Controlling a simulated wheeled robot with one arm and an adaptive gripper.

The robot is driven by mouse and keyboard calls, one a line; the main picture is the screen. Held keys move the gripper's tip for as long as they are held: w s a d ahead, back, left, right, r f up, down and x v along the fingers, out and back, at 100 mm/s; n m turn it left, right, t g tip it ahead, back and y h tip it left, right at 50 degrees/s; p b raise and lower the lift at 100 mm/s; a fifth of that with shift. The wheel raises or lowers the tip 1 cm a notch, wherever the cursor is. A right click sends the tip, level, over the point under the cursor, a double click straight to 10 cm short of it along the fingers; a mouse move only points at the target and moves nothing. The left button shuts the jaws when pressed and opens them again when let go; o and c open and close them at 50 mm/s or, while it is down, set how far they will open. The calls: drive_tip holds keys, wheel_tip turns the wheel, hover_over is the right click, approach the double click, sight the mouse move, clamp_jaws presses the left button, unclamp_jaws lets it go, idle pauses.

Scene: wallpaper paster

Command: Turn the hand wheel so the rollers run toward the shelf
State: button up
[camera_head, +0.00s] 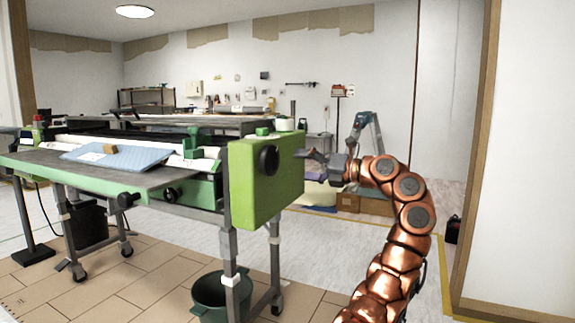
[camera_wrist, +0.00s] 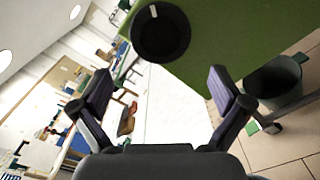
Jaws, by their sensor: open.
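The black round hand wheel (camera_head: 265,160) is on the green end housing (camera_head: 240,190) of the pasting machine. In the wrist view the wheel (camera_wrist: 160,35) is at the top, ahead of the fingers, with a small pale mark on its upper rim. My gripper (camera_head: 308,155) is just right of the housing in the head view. In the wrist view its fingers (camera_wrist: 163,95) are spread wide with nothing between them, apart from the wheel. White rollers (camera_head: 200,165) run left from the housing, partly hidden by green brackets.
A grey shelf-like bed (camera_head: 45,172) holds a blue sheet (camera_head: 118,157) with a small brown block. A dark green bucket (camera_head: 210,294) stands below the housing and also shows in the wrist view (camera_wrist: 275,85). A rack (camera_head: 147,97) stands at the back. A wall edge (camera_head: 480,150) is at right.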

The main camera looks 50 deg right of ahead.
drive_tip(key=shift+v, duration=1.75)
